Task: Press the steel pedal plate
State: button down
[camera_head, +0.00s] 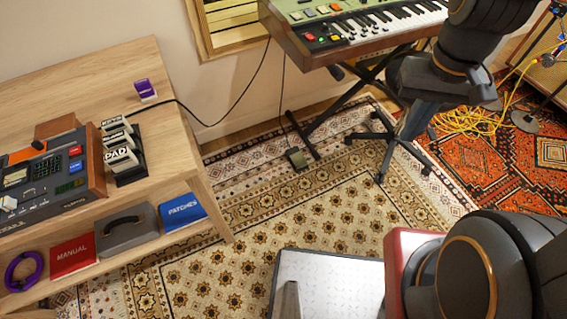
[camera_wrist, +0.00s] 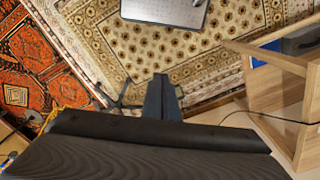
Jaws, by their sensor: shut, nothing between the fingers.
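A small flat greyish pedal (camera_head: 296,158) lies on the patterned rug below the keyboard, with a thin cable running up from it; I take it for the steel pedal plate. I cannot pick it out in the wrist view. My gripper (camera_head: 408,130) points down at the right of the head view, to the right of the pedal and apart from it. In the wrist view my gripper (camera_wrist: 162,90) shows its dark fingers together, empty, above the rug and hiding part of it.
The keyboard (camera_head: 350,28) on its crossed stand (camera_head: 345,105) overhangs the pedal. A dark star-shaped base (camera_head: 382,150) stands near my gripper. A wooden desk (camera_head: 90,75) is at left, yellow cables (camera_head: 470,120) at right.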

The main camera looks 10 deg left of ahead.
jog(key=w+a+f+n+t+b, duration=0.25)
jog(key=w+f+n+b, duration=0.25)
jog(key=w+f+b, duration=0.95)
jog(key=w+a+f+n+t+b, duration=0.3)
jog(key=w+f+b, duration=0.6)
jog(key=w+f, duration=1)
jog(key=w+a+f+n+y+b, duration=0.2)
jog(key=a+f+b, duration=0.3)
jog(key=f, duration=0.7)
jog(key=w+a+f+n+y+b, duration=0.2)
jog(key=w+a+f+n+b, duration=0.2)
jog(key=f, duration=0.9)
jog(key=w+a+f+n+y+b, duration=0.2)
jog(key=w+a+f+n+b, duration=0.2)
jog(key=a+f+b, duration=0.3)
notch_tip(320, 180, down, 6)
jog(key=w+b, duration=0.1)
jog(key=b, duration=0.2)
jog(key=shift+a+t+y, duration=0.3)
jog(key=shift+a+t, duration=0.05)
jog(key=shift+a, duration=0.05)
jog(key=shift+w+f, duration=0.1)
